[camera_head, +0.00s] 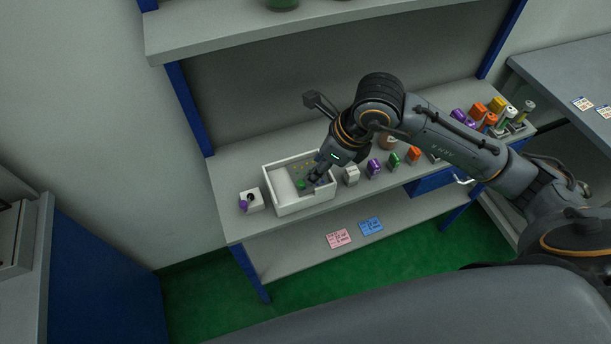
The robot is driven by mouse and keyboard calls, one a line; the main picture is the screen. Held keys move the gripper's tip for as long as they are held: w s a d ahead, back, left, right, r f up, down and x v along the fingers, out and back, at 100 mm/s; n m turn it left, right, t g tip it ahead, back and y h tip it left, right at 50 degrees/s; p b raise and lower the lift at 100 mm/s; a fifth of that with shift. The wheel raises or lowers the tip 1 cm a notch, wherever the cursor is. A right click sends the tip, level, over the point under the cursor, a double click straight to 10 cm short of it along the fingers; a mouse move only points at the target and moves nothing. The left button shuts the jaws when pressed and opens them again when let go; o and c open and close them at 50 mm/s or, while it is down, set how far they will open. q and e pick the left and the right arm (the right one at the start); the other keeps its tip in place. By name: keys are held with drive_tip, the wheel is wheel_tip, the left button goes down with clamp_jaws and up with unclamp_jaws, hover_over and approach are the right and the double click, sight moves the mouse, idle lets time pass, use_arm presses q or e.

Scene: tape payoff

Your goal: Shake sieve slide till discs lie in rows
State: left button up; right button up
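A white open tray (269,191) stands on the grey bench shelf. Inside it lies a dark grey plate (295,172) that seems to be the sieve slide, with small yellowish spots that may be discs or holes. A small green piece (301,185) shows by the plate's near side. My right gripper (317,179) reaches down into the tray at the plate's right part. Its fingers are small and dark against the plate, so I cannot tell whether they grip it. The gripper and wrist hide part of the plate. My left gripper is out of view.
A white block with a purple part (251,200) stands left of the tray. A white piece (351,175), purple piece (375,167), green piece (394,159) and orange piece (414,154) stand to its right. An upper shelf (230,35) overhangs behind. A blue drawer (432,184) sits below the bench.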

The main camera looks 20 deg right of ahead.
hover_over(306, 190)
drive_tip(key=f, duration=0.2)
drive_tip(key=f+p, duration=0.1)
drive_tip(key=f, duration=0.2)
drive_tip(key=shift+s+d+f, duration=0.15)
drive_tip(key=shift+s+f, duration=0.05)
drive_tip(key=shift+f, duration=0.15)
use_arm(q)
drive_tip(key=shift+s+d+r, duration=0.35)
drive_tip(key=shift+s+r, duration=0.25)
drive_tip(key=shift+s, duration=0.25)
use_arm(e)
drive_tip(key=shift+w+f, duration=0.2)
drive_tip(key=shift+f, duration=0.5)
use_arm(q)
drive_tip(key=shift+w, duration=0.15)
use_arm(e)
clamp_jaws()
